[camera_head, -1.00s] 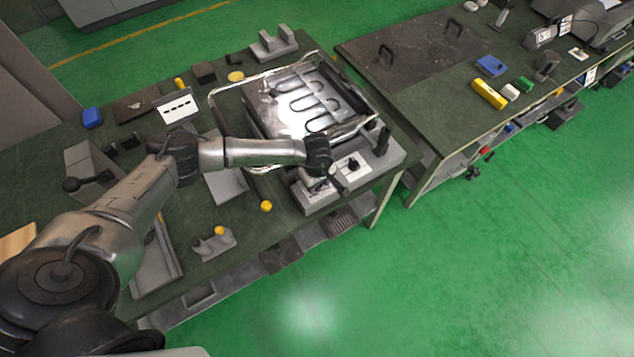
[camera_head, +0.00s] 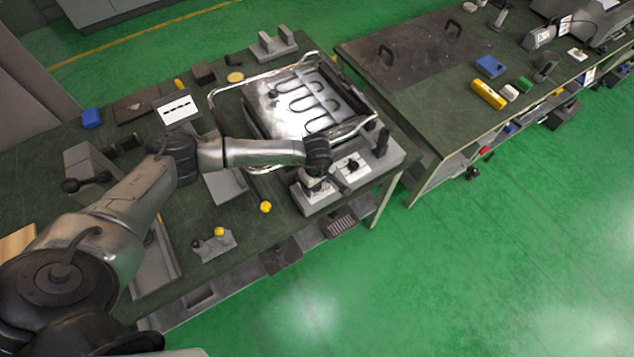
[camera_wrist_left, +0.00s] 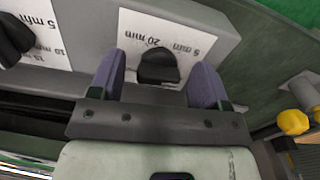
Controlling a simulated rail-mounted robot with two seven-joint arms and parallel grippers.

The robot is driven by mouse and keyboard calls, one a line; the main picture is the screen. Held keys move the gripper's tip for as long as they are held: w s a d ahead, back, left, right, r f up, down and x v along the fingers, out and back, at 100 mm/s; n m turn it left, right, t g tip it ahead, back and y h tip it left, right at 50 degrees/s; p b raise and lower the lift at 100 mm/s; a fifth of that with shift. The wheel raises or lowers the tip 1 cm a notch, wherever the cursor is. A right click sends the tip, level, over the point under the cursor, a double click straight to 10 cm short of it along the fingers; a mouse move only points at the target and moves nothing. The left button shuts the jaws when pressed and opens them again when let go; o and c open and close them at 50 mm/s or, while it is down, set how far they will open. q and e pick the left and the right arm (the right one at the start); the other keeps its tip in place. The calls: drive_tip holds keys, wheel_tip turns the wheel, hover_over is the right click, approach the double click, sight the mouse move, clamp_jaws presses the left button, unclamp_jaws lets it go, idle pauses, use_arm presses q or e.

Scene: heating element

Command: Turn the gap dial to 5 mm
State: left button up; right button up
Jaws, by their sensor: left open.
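My left gripper (camera_wrist_left: 158,85) is open, with one finger on each side of a black dial knob (camera_wrist_left: 158,66). There is a gap between the knob and each finger; I cannot tell whether either touches it. The knob sits on a white label plate (camera_wrist_left: 140,28) with "20 mm" and "5 mm" marks. A second black knob (camera_wrist_left: 12,38) stands on another millimetre-marked plate at the left. In the head view my left gripper (camera_head: 317,184) is over the front of the grey control box (camera_head: 322,204) and hides the first knob; the second knob (camera_head: 352,166) shows beside it.
The metal tray with the heating element (camera_head: 300,103) lies just behind the box. A black upright handle (camera_head: 382,142) stands at the box's right end. A yellow ball (camera_head: 265,207) and a small grey stand (camera_head: 215,246) are at the left, near the bench's front edge.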

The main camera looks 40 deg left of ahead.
use_arm(q)
wheel_tip(320, 180, up, 14)
drive_tip(key=shift+f, duration=0.15)
idle(0.3)
